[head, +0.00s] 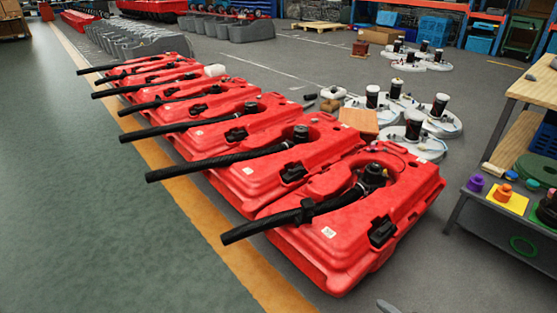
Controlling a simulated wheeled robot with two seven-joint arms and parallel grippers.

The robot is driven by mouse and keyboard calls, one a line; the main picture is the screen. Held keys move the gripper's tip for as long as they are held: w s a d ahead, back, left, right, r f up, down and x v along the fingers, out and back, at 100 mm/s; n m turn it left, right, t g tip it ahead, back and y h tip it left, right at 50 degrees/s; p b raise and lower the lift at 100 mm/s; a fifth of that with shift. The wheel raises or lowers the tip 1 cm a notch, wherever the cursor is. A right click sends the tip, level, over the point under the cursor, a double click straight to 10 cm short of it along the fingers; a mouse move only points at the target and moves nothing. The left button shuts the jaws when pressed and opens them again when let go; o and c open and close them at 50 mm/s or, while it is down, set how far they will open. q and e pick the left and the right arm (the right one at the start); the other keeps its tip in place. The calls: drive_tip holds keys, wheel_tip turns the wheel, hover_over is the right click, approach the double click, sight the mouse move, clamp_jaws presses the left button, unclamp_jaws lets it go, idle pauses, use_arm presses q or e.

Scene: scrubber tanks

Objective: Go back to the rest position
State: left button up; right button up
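Several red scrubber tanks stand in a slanting row on the floor; the nearest tank (345,228) is at the centre right. Each has a black hose lying across its top; the nearest hose (290,217) runs from a round black fitting (374,176) out past the tank's left edge. Neither of my grippers can be made out in the head view. A small grey piece (387,306) shows at the bottom edge, right of centre; I cannot tell what it is.
A workbench (462,205) with coloured parts on its shelf stands at the right. White discs with black cylinders (414,125) lie behind the tanks. Grey tanks (140,42) and shelving are farther back. The green floor (90,220) at the left is clear, edged by a yellow line.

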drive_tip(key=a+r+m+t+h+p, duration=0.15)
drive_tip(key=r+m, duration=0.35)
drive_tip(key=m, duration=0.8)
drive_tip(key=a+r+m+t+p, duration=0.1)
drive_tip(key=a+r+m+p, duration=0.15)
drive_tip(key=r+m, duration=0.7)
use_arm(q)
drive_tip(key=r+p, duration=0.1)
drive_tip(key=w+r+p, duration=0.2)
drive_tip(key=shift+a+g+p, duration=0.35)
drive_tip(key=shift+g+p, duration=0.05)
use_arm(e)
drive_tip(key=s+a+m+g, duration=0.2)
drive_tip(key=s+m, duration=0.1)
drive_tip(key=m, duration=1.2)
drive_tip(key=s+a+m+g, duration=0.1)
drive_tip(key=s+a+m, duration=0.2)
drive_tip(key=m, duration=1.3)
drive_tip(key=shift+s+a+g, duration=0.2)
drive_tip(key=shift+s+g, duration=0.15)
drive_tip(key=shift+s, duration=0.2)
